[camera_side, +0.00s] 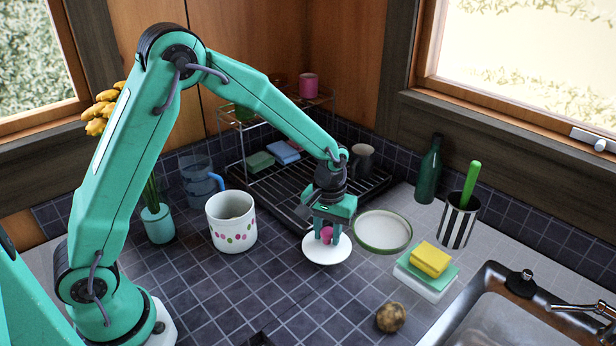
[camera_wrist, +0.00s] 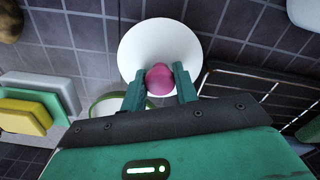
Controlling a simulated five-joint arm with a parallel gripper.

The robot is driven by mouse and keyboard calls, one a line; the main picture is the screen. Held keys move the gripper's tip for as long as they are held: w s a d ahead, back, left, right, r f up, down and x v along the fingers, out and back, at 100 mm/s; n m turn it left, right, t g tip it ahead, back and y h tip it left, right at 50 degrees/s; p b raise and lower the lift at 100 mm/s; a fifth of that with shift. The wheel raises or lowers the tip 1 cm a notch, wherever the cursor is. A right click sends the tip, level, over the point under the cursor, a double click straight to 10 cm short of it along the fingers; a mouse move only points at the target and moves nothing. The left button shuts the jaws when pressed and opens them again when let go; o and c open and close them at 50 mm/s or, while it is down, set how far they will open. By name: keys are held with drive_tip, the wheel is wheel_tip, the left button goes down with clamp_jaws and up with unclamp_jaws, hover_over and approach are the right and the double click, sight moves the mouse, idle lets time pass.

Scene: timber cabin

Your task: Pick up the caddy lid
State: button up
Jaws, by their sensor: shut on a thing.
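The caddy lid (camera_side: 327,252) is a white disc with a pink knob (camera_side: 327,235) on top. It is level, at or just above the tiled counter in the side view; I cannot tell whether it touches. My gripper (camera_side: 328,232) points down over it, its two green fingers closed on either side of the knob. In the wrist view the lid (camera_wrist: 150,42) spreads beyond my fingertips (camera_wrist: 159,84), with the pink knob between them. A white caddy (camera_side: 231,222) with coloured dots stands open-topped left of the lid.
A green-rimmed plate (camera_side: 383,231) lies just right of the lid. Stacked sponges (camera_side: 430,262), a brown round thing (camera_side: 390,317) and a sink (camera_side: 500,318) are further right and front. A dark wire dish rack (camera_side: 290,190) stands behind.

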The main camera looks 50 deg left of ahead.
wheel_tip(320, 180, up, 3)
drive_tip(key=shift+f, duration=0.15)
drive_tip(key=s+d+r, duration=0.6)
drive_tip(key=s+d, duration=0.1)
drive_tip(key=d, duration=0.2)
drive_tip(key=shift+s+r, duration=0.25)
drive_tip(key=shift+r, duration=0.15)
drive_tip(key=s+a+r+n, duration=0.2)
drive_tip(key=a, duration=0.7)
drive_tip(key=s+a+r+n, duration=0.2)
drive_tip(key=a+r, duration=0.1)
drive_tip(key=a, duration=0.6)
drive_tip(key=s+a+r+n, duration=0.2)
drive_tip(key=a, duration=0.7)
drive_tip(key=shift+a+r, duration=0.15)
drive_tip(key=shift+r, duration=0.05)
drive_tip(key=shift+f, duration=0.1)
wheel_tip(320, 180, down, 6)
drive_tip(key=shift+f, duration=0.85)
idle(1.1)
